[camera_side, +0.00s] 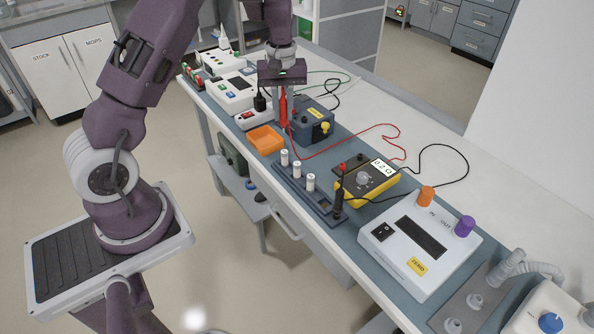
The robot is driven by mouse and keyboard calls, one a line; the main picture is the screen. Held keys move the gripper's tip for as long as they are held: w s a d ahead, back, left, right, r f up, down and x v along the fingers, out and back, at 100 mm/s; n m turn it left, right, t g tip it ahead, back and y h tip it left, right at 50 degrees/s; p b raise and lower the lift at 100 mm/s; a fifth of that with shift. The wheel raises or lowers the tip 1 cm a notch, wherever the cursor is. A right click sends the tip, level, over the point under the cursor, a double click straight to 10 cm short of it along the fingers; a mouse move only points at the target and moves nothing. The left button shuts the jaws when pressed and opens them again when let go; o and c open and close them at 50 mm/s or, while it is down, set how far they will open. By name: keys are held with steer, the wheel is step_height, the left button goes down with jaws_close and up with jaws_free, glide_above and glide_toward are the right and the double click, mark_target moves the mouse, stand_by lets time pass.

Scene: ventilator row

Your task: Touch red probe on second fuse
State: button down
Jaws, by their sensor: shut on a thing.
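My gripper (282,88) is shut on the red probe (283,108) and holds it upright, tip down, in front of the blue-grey box. Three white fuses stand in a row on a dark strip (322,208): the far one (284,158), the middle one (297,169) and the near one (311,182). The red probe is apart from them, beyond the far fuse. The black probe (338,203) stands upright at the strip's near end. A red lead runs from the red probe to the yellow multimeter (352,192). The probe's tip is too small to tell clearly.
An orange tray (265,139) sits just left of the red probe, and the blue-grey box (312,118) with a yellow knob sits right of it. A white ventilator box (420,245) stands nearer. The red lead (385,125) loops over the bench behind the multimeter.

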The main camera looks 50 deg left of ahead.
glide_above(297, 163)
steer(key=shift+f, duration=2.7)
steer(key=shift+f, duration=0.55)
step_height(297, 163, up, 7)
stand_by(0.6)
